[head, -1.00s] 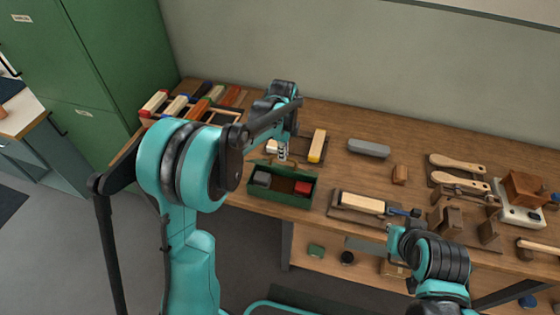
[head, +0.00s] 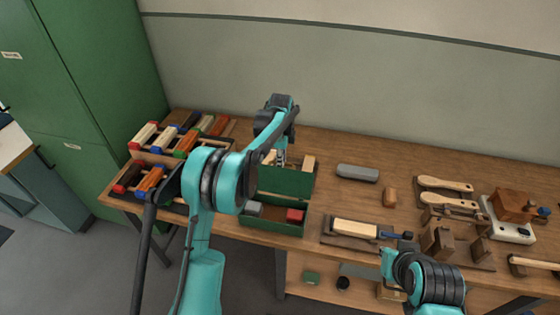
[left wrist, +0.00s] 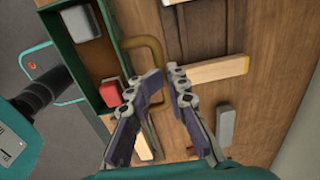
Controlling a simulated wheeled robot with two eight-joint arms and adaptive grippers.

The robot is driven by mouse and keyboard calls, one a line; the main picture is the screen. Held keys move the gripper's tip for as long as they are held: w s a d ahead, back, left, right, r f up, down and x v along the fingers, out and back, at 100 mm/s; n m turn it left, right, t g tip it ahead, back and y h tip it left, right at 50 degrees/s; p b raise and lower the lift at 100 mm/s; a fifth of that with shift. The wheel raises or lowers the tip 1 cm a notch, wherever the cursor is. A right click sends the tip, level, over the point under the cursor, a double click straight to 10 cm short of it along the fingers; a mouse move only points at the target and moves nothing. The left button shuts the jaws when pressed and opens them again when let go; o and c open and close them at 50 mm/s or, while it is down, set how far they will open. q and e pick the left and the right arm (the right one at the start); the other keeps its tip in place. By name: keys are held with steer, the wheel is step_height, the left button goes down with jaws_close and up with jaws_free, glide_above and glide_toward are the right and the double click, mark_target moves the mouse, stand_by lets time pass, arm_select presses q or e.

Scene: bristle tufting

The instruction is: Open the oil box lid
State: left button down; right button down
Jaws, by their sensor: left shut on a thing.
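The green oil box (head: 268,239) stands at the table's front edge with its inside exposed. A grey block (head: 251,208) and a red block (head: 295,215) lie in it. Its green lid (head: 287,182) stands up at the back. My left gripper (head: 281,158) is behind the lid's upper edge, partly hidden by my arm. In the left wrist view, my left gripper (left wrist: 161,76) is shut on the brass loop handle (left wrist: 153,47) beside the box wall (left wrist: 107,37). My right arm shows at the lower right; its gripper cannot be made out.
A grey rounded block (head: 357,173) and a brush on a tray (head: 340,241) lie further right. Racks of coloured blocks (head: 145,135) stand at the left.

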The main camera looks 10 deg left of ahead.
arm_select(q)
steer(key=shift+w+d+f, duration=0.2)
steer(key=shift+w+f, duration=0.25)
steer(key=shift+f, duration=0.1)
arm_select(e)
steer(key=shift+s, duration=0.4)
arm_select(q)
steer(key=shift+w, duration=0.1)
steer(key=shift+w+f, duration=0.25)
steer(key=shift+w, duration=0.05)
steer(key=c, duration=1.9)
jaws_free()
steer(key=o, duration=0.3)
steer(key=shift+w+f, duration=0.1)
steer(key=shift+w, duration=0.1)
steer(key=shift+w+a, duration=0.1)
steer(key=shift+w, duration=0.05)
arm_select(e)
steer(key=shift+w+f, duration=0.1)
steer(key=shift+w, duration=0.6)
